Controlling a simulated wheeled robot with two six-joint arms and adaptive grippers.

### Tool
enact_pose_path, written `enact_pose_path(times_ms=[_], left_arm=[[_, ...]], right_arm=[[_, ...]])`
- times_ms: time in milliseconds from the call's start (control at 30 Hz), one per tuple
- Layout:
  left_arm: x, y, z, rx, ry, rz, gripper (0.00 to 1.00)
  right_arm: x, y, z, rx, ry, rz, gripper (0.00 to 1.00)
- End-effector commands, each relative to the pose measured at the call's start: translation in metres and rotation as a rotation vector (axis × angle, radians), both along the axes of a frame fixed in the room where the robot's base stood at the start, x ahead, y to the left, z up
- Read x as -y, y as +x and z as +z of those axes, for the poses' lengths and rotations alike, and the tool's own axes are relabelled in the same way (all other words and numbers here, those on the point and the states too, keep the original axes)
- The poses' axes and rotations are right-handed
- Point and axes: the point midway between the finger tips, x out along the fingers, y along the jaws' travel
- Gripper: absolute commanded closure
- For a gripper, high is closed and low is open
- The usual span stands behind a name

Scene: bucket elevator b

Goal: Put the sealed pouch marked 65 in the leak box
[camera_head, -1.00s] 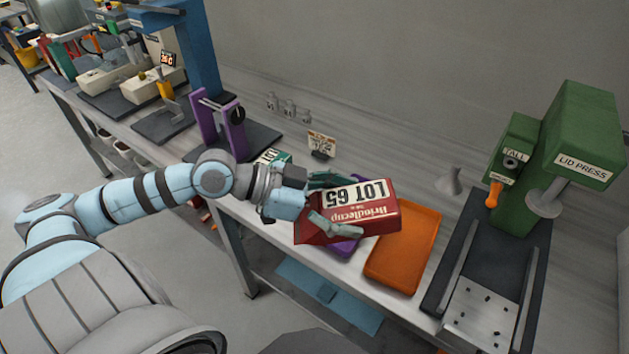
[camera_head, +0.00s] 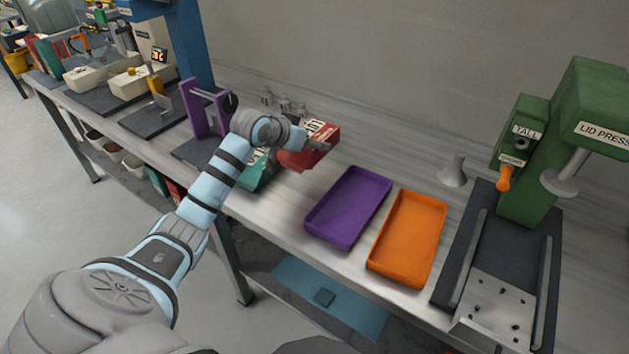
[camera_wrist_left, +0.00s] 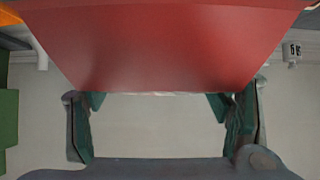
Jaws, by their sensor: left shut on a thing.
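My left gripper (camera_head: 314,143) is shut on a red pouch (camera_head: 318,158), marked LOT 65 in the earlier head view. The pouch is over the worktop, behind and left of the purple tray. In the left wrist view the red pouch (camera_wrist_left: 180,40) fills the top between the fingers (camera_wrist_left: 165,100). In the head view my wrist hides part of it, and its number is not readable now. I cannot tell whether it touches anything below. No container with a readable leak label shows. My right gripper is not in view.
A purple tray (camera_head: 312,222) and an orange tray (camera_head: 374,262) lie empty on the bench. A green pouch (camera_head: 256,173) is beside my wrist. A purple-posted stand (camera_head: 190,108) is to the left, and a green lid press (camera_head: 575,130) to the right. Small bottles stand behind.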

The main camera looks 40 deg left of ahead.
Motion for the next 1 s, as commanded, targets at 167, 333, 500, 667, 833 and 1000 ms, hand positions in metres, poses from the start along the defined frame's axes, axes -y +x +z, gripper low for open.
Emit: enact_pose_path(times_ms=[167,333,500,667,833,1000], left_arm=[[0.000,0.000,-0.054,0.001,0.000,0.000,0.45],[0.000,0.000,-0.075,0.002,0.000,-0.001,0.45],[0.000,0.000,-0.105,0.003,0.000,-0.001,0.45],[0.000,0.000,-0.103,0.005,0.002,-0.002,0.45],[0.000,0.000,-0.106,0.003,0.002,-0.003,0.22],[0.000,0.000,-0.106,0.003,0.002,-0.003,0.07]], right_arm=[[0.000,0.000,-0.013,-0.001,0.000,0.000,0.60],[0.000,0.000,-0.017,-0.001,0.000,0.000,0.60],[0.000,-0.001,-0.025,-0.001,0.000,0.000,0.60],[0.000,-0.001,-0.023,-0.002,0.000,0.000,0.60],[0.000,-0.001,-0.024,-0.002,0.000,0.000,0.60],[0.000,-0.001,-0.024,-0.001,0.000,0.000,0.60]])
